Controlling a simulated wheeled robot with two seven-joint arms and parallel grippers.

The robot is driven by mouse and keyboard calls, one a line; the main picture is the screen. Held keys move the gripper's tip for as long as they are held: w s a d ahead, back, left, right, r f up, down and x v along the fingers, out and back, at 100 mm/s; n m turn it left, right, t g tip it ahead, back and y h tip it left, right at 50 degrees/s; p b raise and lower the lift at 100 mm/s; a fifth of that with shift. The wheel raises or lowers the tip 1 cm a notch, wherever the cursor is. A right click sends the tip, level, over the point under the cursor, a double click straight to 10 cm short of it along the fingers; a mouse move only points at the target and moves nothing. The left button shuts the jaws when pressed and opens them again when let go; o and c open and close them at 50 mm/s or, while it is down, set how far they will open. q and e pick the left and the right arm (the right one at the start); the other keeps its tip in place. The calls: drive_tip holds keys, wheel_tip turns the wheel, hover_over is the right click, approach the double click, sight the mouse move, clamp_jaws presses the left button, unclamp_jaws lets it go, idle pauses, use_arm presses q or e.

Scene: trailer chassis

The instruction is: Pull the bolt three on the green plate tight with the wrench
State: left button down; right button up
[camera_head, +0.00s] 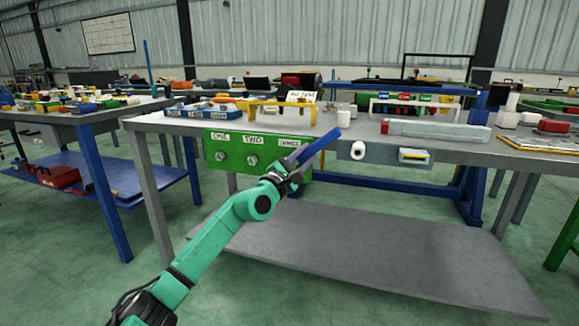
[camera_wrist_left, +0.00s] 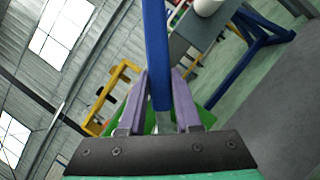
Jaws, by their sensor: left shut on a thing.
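The green plate (camera_head: 232,143) hangs on the front of the grey workbench, with the labels ONE, TWO and THREE. Bolts show under ONE (camera_head: 220,156) and TWO (camera_head: 252,160). Bolt three is hidden behind my left gripper (camera_head: 296,160), which is in front of the plate's right end. That gripper is shut on the blue wrench (camera_head: 322,142), which slants up and right past the plate's edge. In the left wrist view the wrench (camera_wrist_left: 156,45) stands between the purple fingers, with green behind them. Whether the wrench touches bolt three cannot be seen. My right gripper is not in view.
A grey lower shelf (camera_head: 350,250) lies below.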

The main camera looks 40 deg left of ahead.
use_arm(q)
drive_tip(key=shift+d+f+m, duration=0.15)
drive_tip(key=shift+d+m, duration=0.05)
drive_tip(key=shift+m, duration=0.3)
drive_tip(key=shift+h, duration=0.4)
drive_tip(key=shift+w+d+f+m+g+b, duration=0.1)
drive_tip(key=shift+d+f+m+g+b, duration=0.15)
drive_tip(key=shift+m, duration=0.3)
drive_tip(key=shift+w+d+f+m+g+b, duration=0.15)
drive_tip(key=shift+f+m+g, duration=0.15)
drive_tip(key=shift+m, duration=0.25)
drive_tip(key=shift+s, duration=0.1)
drive_tip(key=shift+a+r+n, duration=0.1)
drive_tip(key=shift+r+n, duration=0.05)
drive_tip(key=shift+n, duration=0.15)
drive_tip(key=s+d+p, duration=0.2)
drive_tip(key=s+p, duration=0.3)
drive_tip(key=p, duration=0.2)
drive_tip(key=shift+s+p, duration=0.35)
drive_tip(key=shift+p, duration=0.05)
